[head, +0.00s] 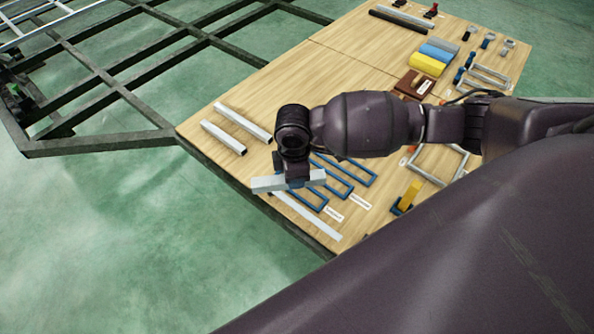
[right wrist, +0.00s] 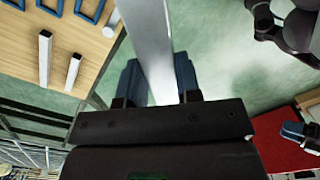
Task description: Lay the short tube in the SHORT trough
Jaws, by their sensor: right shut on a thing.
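A light grey square tube (head: 268,184) is held crosswise in my right gripper (head: 293,181), above the near edge of the table. In the right wrist view the tube (right wrist: 152,42) passes between the two blue fingers of my right gripper (right wrist: 158,84), which are shut on it. Blue U-shaped troughs (head: 341,188) lie on the table just right of the gripper, partly hidden by my arm. White labels (head: 333,214) lie by their ends, too small to read. A blue-tipped dark part (right wrist: 293,130) in the right wrist view may be my left gripper; its opening is unclear.
Two grey tubes (head: 223,137) lie at the table's left, and a long one (head: 318,223) lies along its near edge. A yellow block (head: 412,194) stands at right. Blue and yellow blocks (head: 427,64) and frames lie farther back. A dark chassis (head: 105,75) stands left.

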